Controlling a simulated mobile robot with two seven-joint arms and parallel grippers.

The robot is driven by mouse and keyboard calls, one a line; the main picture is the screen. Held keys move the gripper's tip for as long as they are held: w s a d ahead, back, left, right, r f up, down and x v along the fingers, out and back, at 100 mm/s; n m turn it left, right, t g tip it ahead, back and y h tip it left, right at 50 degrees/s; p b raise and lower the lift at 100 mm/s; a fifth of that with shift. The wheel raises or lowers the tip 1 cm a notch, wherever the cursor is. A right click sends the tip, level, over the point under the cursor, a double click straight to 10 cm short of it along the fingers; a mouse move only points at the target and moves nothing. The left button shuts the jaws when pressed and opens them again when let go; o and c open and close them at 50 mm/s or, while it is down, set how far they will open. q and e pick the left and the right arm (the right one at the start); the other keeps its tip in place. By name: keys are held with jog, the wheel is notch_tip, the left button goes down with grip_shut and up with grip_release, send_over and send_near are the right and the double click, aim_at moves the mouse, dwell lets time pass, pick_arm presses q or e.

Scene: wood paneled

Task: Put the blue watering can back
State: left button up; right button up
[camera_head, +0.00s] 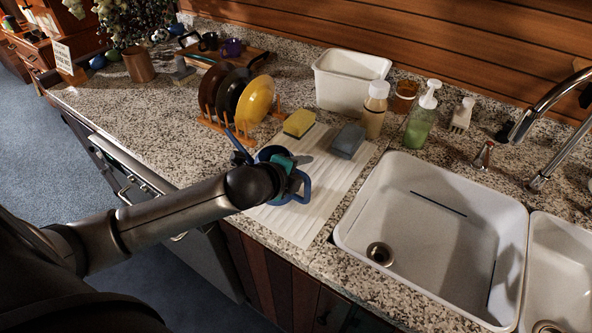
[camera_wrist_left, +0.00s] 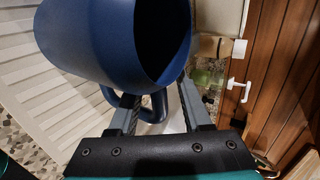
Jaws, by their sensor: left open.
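The blue watering can (camera_head: 270,152) stands on the white ribbed drying mat, partly hidden by my left wrist in the head view. Its spout points to the upper left. My left gripper (camera_head: 289,182) is right at the can's handle side. In the left wrist view, the can's round blue body (camera_wrist_left: 90,40) fills the upper left. Its looped handle shows between and behind the two grey fingers of the left gripper (camera_wrist_left: 160,105). The fingers are apart, and I see no firm grip on the handle. My right gripper is out of view.
The drying mat (camera_head: 345,180) also holds a yellow sponge (camera_head: 299,123) and a grey-blue sponge (camera_head: 348,141). A plate rack with a yellow plate (camera_head: 255,102) stands behind the can. The sink (camera_head: 440,225) lies right. A potted plant (camera_head: 138,64) stands far left; the left counter has free room.

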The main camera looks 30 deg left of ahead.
pick_arm(q)
jog(key=p+v, duration=0.2)
jog(key=v, duration=1)
dwell(0.5)
